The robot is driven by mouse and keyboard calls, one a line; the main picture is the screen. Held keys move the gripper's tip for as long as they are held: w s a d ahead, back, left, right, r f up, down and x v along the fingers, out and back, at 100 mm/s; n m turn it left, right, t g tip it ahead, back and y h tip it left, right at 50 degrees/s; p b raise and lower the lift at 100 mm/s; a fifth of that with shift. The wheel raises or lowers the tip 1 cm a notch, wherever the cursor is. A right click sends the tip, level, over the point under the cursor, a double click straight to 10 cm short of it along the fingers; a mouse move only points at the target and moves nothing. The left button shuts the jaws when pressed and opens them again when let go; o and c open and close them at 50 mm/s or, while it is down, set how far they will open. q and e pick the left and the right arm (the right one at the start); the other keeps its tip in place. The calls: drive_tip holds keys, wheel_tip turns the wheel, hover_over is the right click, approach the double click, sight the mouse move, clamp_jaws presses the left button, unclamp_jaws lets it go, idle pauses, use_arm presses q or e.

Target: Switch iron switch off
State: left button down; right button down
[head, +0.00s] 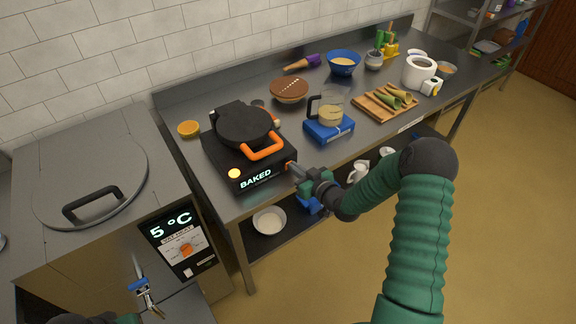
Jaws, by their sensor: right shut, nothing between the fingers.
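The waffle iron is a black box (222,158) on the steel counter, with a round black lid (243,124) shut down on it and an orange lid handle (262,148). Its front panel reads BAKED (256,179), and a round amber lamp (234,173) glows beside the word. My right gripper (292,169) is shut and empty at the iron's right front corner. Its fingertips are at or very near a small orange part there; the switch is mostly hidden and its position is unclear. My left gripper (129,319) is barely in view at the bottom left.
A blue scale (329,128) with a glass jug (330,111) stands right of the iron. A wooden tray (371,105) with cones lies farther right. A lidded steel cabinet (60,232) showing 5 °C stands left. A bowl (269,221) sits on the lower shelf.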

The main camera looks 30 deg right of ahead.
drive_tip(key=shift+w, duration=0.45)
drive_tip(key=s, duration=0.6)
drive_tip(key=shift+d+p, duration=0.2)
drive_tip(key=shift+p, duration=0.15)
drive_tip(key=b+v, duration=0.1)
drive_tip(key=v, duration=1.6)
drive_tip(key=w+a+f+g+h, duration=0.25)
drive_tip(key=a+f+g, duration=0.2)
drive_tip(key=g, duration=0.25)
drive_tip(key=s+a+r+g, duration=0.1)
drive_tip(key=s+a+g, duration=0.1)
drive_tip(key=a, duration=0.5)
drive_tip(key=s+a+r+g+y, duration=0.1)
drive_tip(key=s+a+r+g, duration=0.1)
drive_tip(key=s+a, duration=0.3)
drive_tip(key=shift+a+r+m+g, duration=0.35)
drive_tip(key=shift+a+g, duration=0.45)
drive_tip(key=shift+a, duration=0.35)
